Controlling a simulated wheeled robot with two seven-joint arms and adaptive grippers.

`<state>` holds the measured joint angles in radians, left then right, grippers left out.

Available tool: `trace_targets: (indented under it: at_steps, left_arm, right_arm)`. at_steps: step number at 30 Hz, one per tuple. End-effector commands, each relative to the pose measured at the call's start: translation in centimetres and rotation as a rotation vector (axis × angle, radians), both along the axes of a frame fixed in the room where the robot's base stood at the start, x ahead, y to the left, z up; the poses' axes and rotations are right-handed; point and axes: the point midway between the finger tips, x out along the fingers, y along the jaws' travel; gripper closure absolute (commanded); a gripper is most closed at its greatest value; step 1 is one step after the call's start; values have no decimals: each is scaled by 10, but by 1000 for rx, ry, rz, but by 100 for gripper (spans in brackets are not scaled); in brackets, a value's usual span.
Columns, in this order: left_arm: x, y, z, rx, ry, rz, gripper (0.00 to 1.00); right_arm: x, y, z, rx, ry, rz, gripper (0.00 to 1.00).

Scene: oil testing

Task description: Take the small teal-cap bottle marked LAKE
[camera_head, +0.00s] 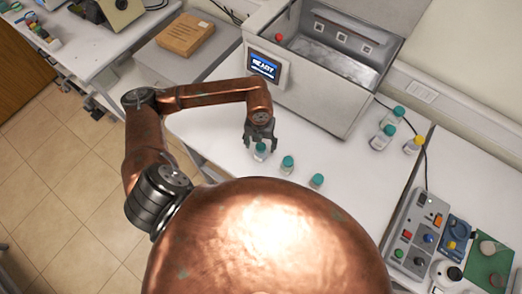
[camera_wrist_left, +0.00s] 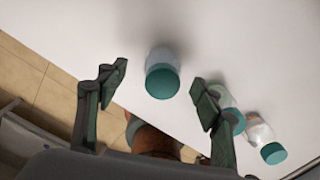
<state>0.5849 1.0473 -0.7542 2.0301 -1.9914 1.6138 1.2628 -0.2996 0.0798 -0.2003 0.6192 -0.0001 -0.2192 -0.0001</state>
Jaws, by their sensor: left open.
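Three small clear bottles with teal caps stand in a loose row on the white table: the left one (camera_head: 260,154), the middle one (camera_head: 287,164) and the right one (camera_head: 317,181). No label is readable, so I cannot tell which is marked LAKE. My left gripper (camera_head: 260,145) is open, just over the left bottle. In the left wrist view that bottle (camera_wrist_left: 162,76) shows between the spread fingers (camera_wrist_left: 159,80), with no visible contact. The other two bottles (camera_wrist_left: 230,112) (camera_wrist_left: 265,140) show beyond the right finger. My right gripper is out of view.
Two more teal-cap bottles (camera_head: 393,116) (camera_head: 382,138) and a yellow-cap one (camera_head: 413,145) stand at the back right. A grey open-topped machine with a READY screen (camera_head: 264,66) stands behind. A control box (camera_head: 418,228) is at right. The table between is clear.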

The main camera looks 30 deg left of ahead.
Motion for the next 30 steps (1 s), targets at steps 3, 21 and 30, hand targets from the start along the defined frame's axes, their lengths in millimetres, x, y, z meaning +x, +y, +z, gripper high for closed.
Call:
trace_targets:
  at_steps: [3,21,30]
  left_arm:
    - [-1,-3,-16,-2,3,-1,40]
    - [1,-4,-32,-2,-1,-4,54]
    - [1,-4,-32,-2,-1,-4,75]
  right_arm:
    - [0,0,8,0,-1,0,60]
    - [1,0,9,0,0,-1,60]
    - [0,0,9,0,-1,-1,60]
